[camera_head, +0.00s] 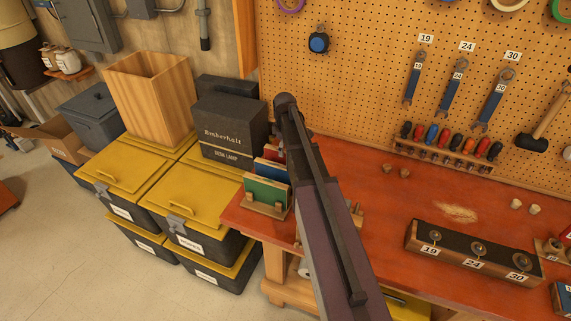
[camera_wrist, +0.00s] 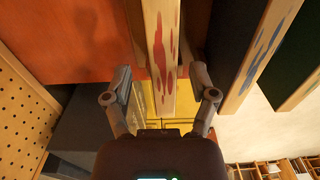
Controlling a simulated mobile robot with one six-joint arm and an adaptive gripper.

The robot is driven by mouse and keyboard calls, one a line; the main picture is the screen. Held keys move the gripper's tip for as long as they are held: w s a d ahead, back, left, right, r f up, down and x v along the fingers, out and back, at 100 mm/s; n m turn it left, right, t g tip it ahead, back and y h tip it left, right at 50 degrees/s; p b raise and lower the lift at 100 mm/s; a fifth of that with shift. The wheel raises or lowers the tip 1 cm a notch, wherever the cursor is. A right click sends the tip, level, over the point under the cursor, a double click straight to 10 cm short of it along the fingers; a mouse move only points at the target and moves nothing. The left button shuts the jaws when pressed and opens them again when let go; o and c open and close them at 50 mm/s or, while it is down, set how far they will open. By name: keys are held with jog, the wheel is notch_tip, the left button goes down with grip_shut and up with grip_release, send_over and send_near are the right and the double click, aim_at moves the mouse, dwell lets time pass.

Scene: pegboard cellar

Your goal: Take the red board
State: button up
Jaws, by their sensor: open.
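The red board (camera_wrist: 163,55) shows edge-on in the wrist view, a pale wooden edge with red paint smears. My gripper (camera_wrist: 160,85) is open, with one finger on each side of this edge and a visible gap on both sides. A blue-smeared board (camera_wrist: 262,55) stands to its right, and a dark green one (camera_wrist: 300,75) beyond it. In the head view the green board (camera_head: 266,192) is in front, with the blue board (camera_head: 270,171) behind it. The red board is mostly hidden there behind these boards and my arm. My gripper is largely hidden there too.
The boards stand in wooden holders at the left end of the red workbench (camera_head: 380,190). A black box (camera_head: 231,128) and yellow-lidded bins (camera_head: 190,205) are close on the left. The pegboard (camera_head: 380,60) rises behind. A numbered block (camera_head: 470,255) is at the right.

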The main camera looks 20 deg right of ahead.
aim_at(285, 159)
jog(key=shift+f, duration=0.1)
jog(key=shift+s+a+f+b, duration=0.1)
jog(key=shift+s+f+b, duration=0.05)
jog(key=shift+f+b, duration=2.45)
jog(key=shift+r, duration=0.1)
grip_shut()
